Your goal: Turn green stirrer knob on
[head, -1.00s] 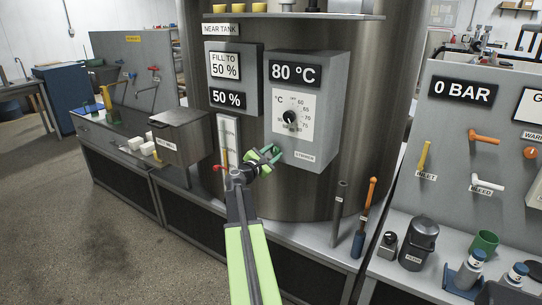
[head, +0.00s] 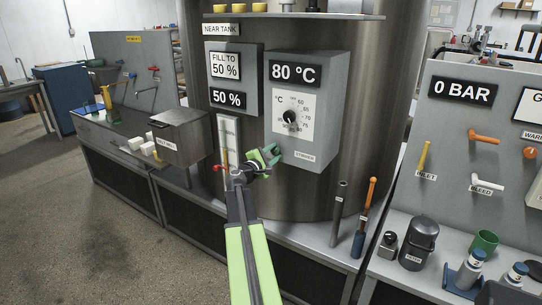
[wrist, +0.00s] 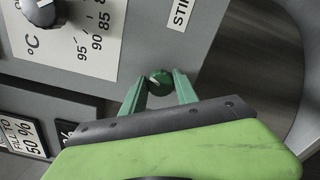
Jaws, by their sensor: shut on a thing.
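The green stirrer knob (wrist: 160,82) shows in the wrist view as a small round dark green knob with a pale line on its face. It sits on the lower part of the grey control box (head: 326,82). The two green fingers of my gripper (head: 271,153) are closed on the knob from either side, with the knob between their tips in the wrist view. In the head view the fingers cover the knob. A white label (head: 305,155), partly readable as STIRRER, is right of my gripper.
The black temperature dial (head: 291,117) is just above my gripper, under the 80 °C display (head: 295,73). The steel tank (head: 380,100) curves behind the box.

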